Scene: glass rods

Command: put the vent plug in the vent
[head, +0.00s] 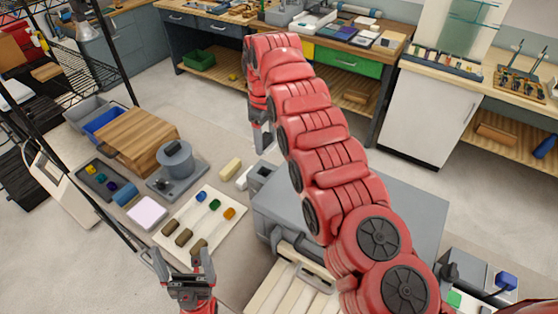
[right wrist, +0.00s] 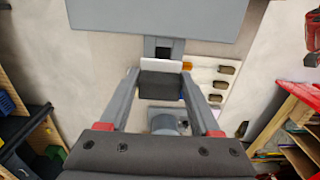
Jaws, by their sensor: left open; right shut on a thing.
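My right gripper (head: 262,145) hangs at the end of the red arm, left of the grey box-shaped unit (head: 415,205). In the right wrist view its fingers (right wrist: 160,84) are shut on a dark grey block, which I take for the vent plug (right wrist: 160,86). A white slab (right wrist: 161,65) shows at its far edge; I cannot tell if it belongs to it. The vent (right wrist: 164,47), a dark square opening in a grey housing, lies just beyond, apart from the plug. The housing also shows in the head view (head: 261,171). My left gripper (head: 182,265) is open and empty.
A cream tray (head: 188,242) with coloured pieces and brown blocks lies on the table. A yellowish block (head: 230,168), a grey round pot (head: 175,158), a pink-white pad (head: 147,213) and a wooden block (head: 137,138) stand nearby. My right arm hides part of the unit.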

